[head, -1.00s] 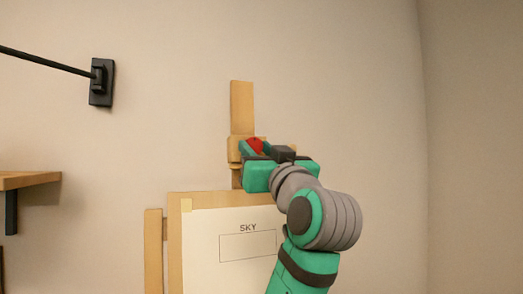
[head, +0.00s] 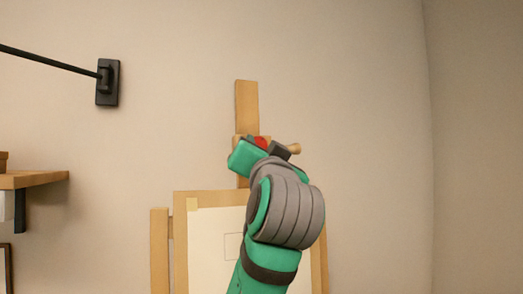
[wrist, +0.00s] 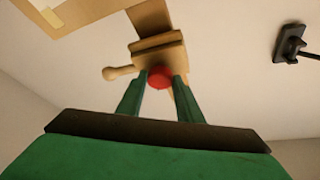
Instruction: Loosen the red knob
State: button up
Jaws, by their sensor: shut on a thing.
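The red knob (wrist: 160,77) sits on the front of the easel's wooden top clamp (wrist: 158,55). In the head view only a small part of the knob (head: 262,142) shows above my green gripper (head: 250,148). In the wrist view the two green fingers of my gripper (wrist: 160,86) reach up on either side of the knob and are shut on it. A wooden peg (wrist: 118,73) sticks out from the clamp's side; it also shows in the head view (head: 293,148). My wrist and forearm hide much of the board below.
The easel's upright post (head: 246,105) rises above the clamp. A board with white paper (head: 205,235) stands below, partly behind my arm. A wooden shelf (head: 35,180) and a black wall bracket (head: 108,82) are at the left. The wall at right is clear.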

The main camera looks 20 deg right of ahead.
jog(key=m+h, duration=0.1)
jog(key=m, duration=0.1)
jog(key=m+g+h, duration=0.1)
jog(key=m, duration=0.1)
jog(key=m+g, duration=0.1)
jog(key=m, duration=0.1)
jog(key=shift+a+r+h, duration=0.15)
jog(key=shift+r+h, duration=0.25)
jog(key=m, duration=0.1)
jog(key=m+g, duration=0.1)
jog(key=shift+s+d+m+h, duration=0.1)
jog(key=shift+d+m+h, duration=0.2)
jog(key=shift+m, duration=0.1)
jog(key=shift+a+m+g, duration=0.3)
jog(key=shift+m+g, duration=0.3)
jog(key=shift+m, duration=0.4)
jog(key=shift+a, duration=0.1)
jog(key=shift+r, duration=0.1)
jog(key=o, duration=1)
jog(key=shift+w, duration=0.2)
